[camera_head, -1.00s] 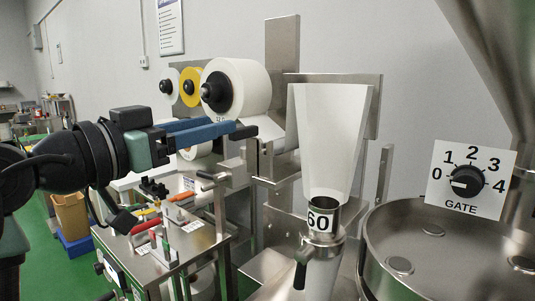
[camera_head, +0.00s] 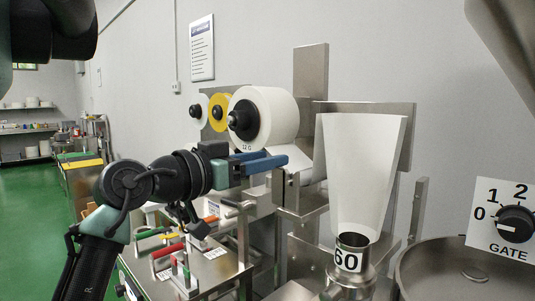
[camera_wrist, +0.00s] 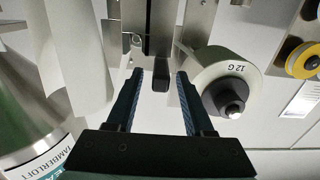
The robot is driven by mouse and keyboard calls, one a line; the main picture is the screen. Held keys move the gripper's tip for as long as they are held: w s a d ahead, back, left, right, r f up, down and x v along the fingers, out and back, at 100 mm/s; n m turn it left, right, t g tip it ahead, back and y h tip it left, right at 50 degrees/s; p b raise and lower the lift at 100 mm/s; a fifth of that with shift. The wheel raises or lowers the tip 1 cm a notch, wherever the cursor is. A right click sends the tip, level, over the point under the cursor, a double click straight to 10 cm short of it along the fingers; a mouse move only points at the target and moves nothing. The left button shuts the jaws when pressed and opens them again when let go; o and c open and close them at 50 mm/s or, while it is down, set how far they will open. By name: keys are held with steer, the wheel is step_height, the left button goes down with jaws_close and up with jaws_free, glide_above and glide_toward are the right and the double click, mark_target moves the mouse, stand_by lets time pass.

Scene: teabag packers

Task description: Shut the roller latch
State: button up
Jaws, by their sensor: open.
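My gripper (camera_head: 268,161) is open and empty, its blue fingers pointing right just below the large white roll (camera_head: 268,112). In the wrist view the two fingers (camera_wrist: 160,72) stand apart on either side of a small dark tab (camera_wrist: 161,78) on a steel bracket (camera_wrist: 150,28), which looks like the roller latch. I cannot tell whether either finger touches it. In the head view the bracket (camera_head: 290,187) is just beyond the fingertips, and the tab is hidden or too small to make out. Whether the latch is open or shut is unclear.
The white funnel (camera_head: 362,165) above a tube marked 60 (camera_head: 348,262) stands right of the bracket. Left and below is a steel bench with coloured handles (camera_head: 168,250). The large roll (camera_wrist: 205,75) is close right of the fingers in the wrist view.

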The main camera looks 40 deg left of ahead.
steer(key=shift+w, duration=0.55)
jaws_close()
